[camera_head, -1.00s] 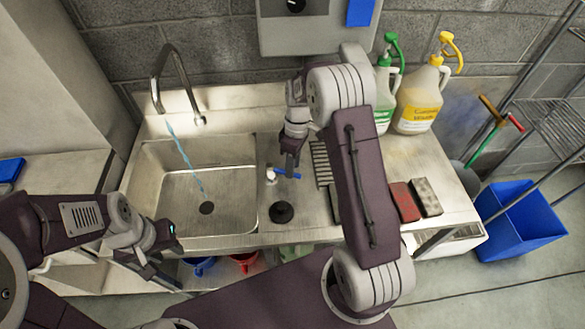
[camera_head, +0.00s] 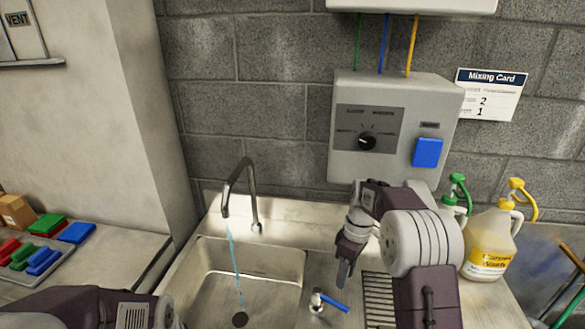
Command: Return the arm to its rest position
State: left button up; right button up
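My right arm reaches in from the bottom right, and its dark gripper (camera_head: 343,272) hangs fingers-down over the counter, between the sink and the ribbed drain strip. It appears just above a small tap with a blue lever (camera_head: 334,302). The fingers are seen nearly edge-on, so their opening is unclear; nothing shows held in them. My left arm shows only as a forearm at the bottom left edge; its gripper is outside the picture.
A metal sink (camera_head: 205,290) has a running faucet (camera_head: 240,190). A grey wall box (camera_head: 385,165) with a knob and blue button is behind. A yellow jug (camera_head: 488,245) and a green-topped bottle (camera_head: 457,190) stand right. A tray of coloured pads (camera_head: 60,272) lies left.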

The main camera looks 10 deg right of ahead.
jog(key=s+a+r+m, duration=0.1)
jog(key=s+a, duration=0.1)
jog(key=s, duration=0.3)
jog(key=s+a+r, duration=0.2)
jog(key=s, duration=0.4)
jog(key=s+d+f+m+t+h, duration=0.1)
jog(key=s+f+m+t, duration=0.1)
jog(key=s+f+m, duration=0.4)
jog(key=m, duration=0.3)
jog(key=shift+s+f+t, duration=0.2)
jog(key=shift+f+t, duration=0.05)
jog(key=shift+t, duration=0.05)
